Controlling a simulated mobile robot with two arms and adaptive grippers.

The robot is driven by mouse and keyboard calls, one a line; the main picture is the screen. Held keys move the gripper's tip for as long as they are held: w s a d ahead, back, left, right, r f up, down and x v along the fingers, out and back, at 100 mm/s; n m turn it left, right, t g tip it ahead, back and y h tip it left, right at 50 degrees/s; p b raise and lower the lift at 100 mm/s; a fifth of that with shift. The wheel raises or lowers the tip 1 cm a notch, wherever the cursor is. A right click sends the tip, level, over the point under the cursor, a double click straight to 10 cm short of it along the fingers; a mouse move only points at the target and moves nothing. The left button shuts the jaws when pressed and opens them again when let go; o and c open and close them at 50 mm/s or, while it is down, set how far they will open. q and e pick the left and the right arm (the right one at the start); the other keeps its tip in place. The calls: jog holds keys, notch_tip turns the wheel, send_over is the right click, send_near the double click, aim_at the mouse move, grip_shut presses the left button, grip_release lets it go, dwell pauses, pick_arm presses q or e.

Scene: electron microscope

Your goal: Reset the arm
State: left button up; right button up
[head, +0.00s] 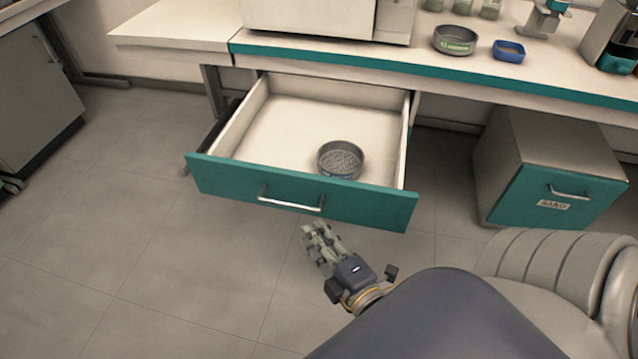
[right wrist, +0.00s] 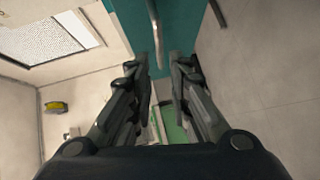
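My right gripper (head: 322,240) is in front of the open drawer, just below its metal handle (head: 291,203) in the head view. In the right wrist view the two fingers (right wrist: 160,85) stand apart with nothing between them, and the handle (right wrist: 155,28) shows ahead of them, apart from the fingertips. The drawer's teal front (head: 230,182) is pulled well out. My left gripper is in neither view.
A round grey sieve (head: 340,160) lies in the drawer. The bench (head: 180,25) above carries another round sieve (head: 454,40), a blue dish (head: 508,51) and several jars. A cabinet marked SAND (head: 550,190) stands right. The floor at left is clear.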

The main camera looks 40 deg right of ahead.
jog(key=shift+s+r, duration=0.1)
jog(key=shift+s, duration=0.15)
dwell(0.4)
